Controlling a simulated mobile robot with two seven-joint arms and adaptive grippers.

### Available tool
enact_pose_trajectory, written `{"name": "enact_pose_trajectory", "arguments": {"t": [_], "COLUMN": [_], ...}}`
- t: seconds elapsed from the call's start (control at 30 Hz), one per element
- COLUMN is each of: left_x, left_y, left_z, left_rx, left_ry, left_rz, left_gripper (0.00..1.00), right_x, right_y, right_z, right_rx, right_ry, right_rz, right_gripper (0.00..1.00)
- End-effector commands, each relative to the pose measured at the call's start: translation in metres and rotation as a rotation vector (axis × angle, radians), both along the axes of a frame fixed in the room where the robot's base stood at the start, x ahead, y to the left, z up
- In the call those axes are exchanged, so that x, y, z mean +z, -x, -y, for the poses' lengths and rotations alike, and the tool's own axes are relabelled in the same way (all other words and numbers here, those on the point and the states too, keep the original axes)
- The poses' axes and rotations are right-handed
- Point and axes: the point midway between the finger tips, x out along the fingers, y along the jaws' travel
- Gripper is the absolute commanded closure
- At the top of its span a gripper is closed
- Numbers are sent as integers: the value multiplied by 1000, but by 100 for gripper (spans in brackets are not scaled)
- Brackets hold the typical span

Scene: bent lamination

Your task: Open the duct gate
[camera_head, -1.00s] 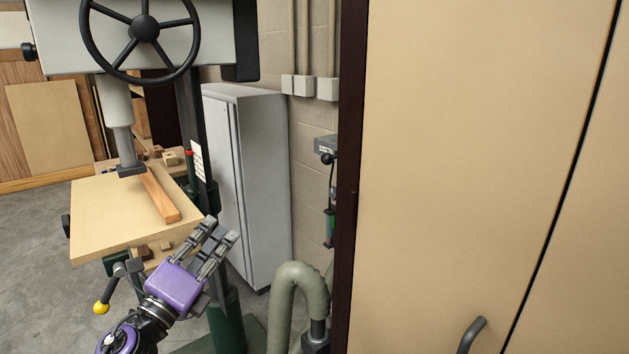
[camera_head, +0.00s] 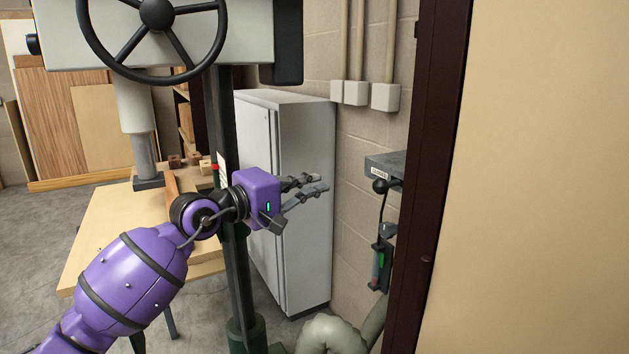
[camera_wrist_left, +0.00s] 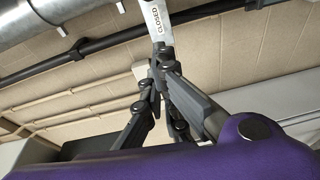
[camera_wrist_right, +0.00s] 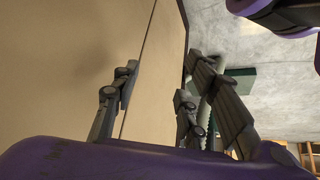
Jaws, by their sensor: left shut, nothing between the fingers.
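The duct gate (camera_head: 388,167) is a grey plate with a black ball knob (camera_head: 380,186), on a duct by the block wall right of centre in the head view. A white label on it, too small to read there, reads CLOSED on the gate plate (camera_wrist_left: 157,22) in the left wrist view. My left gripper (camera_head: 316,184) is shut and empty, left of the knob and apart from it, its fingers pointing towards it. In the left wrist view, its fingertips (camera_wrist_left: 158,68) show just below the plate. My right gripper (camera_wrist_right: 155,88) shows only in the right wrist view, open and empty before a tan panel.
A drill press (camera_head: 230,60) with a wooden table (camera_head: 100,235) stands at left, close to my left arm. A grey cabinet (camera_head: 300,220) stands behind my left gripper. A dark post (camera_head: 430,180) and tan panel (camera_head: 550,180) bound the right side. A hose (camera_head: 335,335) lies below.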

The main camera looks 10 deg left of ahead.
Motion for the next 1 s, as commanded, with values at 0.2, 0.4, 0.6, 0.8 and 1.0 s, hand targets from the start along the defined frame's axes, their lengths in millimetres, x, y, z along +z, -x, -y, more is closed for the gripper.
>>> {"name": "enact_pose_trajectory", "arguments": {"t": [0.2,0.4,0.6,0.8,1.0], "left_x": [3,1,0,-3,-3], "left_y": [-36,-49,-39,-36,-36], "left_z": [33,61,79,84,83], "left_rx": [-2,-5,-2,0,0], "left_ry": [7,6,6,5,5], "left_rz": [0,-1,1,0,0], "left_gripper": [100,100,100,100,100], "right_x": [12,24,31,25,25], "right_y": [-20,-29,-29,-16,-14], "right_z": [-2,-3,-1,2,3], "right_rx": [5,6,4,-1,-2], "right_ry": [-3,-4,-2,2,3], "right_rz": [41,61,63,39,36], "right_gripper": [60,60,60,60,60]}}
